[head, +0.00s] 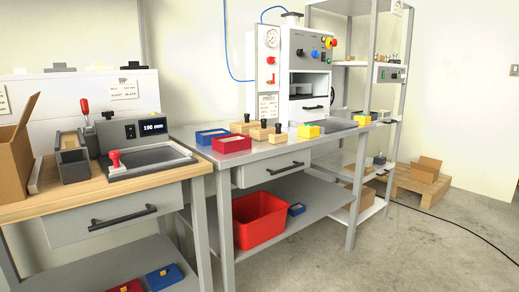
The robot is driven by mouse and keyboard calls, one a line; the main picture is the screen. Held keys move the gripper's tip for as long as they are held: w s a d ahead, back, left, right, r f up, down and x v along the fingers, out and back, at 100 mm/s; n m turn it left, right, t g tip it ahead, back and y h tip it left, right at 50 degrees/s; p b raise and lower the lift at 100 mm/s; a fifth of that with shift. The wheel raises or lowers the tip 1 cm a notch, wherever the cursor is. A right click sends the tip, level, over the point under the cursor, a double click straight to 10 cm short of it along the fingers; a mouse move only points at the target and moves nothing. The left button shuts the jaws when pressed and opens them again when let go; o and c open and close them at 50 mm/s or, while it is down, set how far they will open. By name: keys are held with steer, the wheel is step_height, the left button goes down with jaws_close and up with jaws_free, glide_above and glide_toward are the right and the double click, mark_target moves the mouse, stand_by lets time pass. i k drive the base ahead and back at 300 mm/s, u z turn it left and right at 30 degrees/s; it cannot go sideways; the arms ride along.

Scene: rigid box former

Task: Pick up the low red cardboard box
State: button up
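A low red box (232,144) with an open top sits on the grey metal bench top, near its left front edge. Its material is too small to tell. Another low red box (125,287) with a yellow patch lies on the lower shelf at the bottom left, partly cut off by the frame edge. My gripper is not in view.
A low blue box (211,136) stands just behind the red one. Wooden blocks with black knobs (261,131) stand to its right. A large red bin (258,220) and a small blue box (296,209) are on the shelf below.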

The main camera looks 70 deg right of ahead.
mark_target(226, 144)
steer(key=k, duration=0.35)
steer(key=z, duration=0.9)
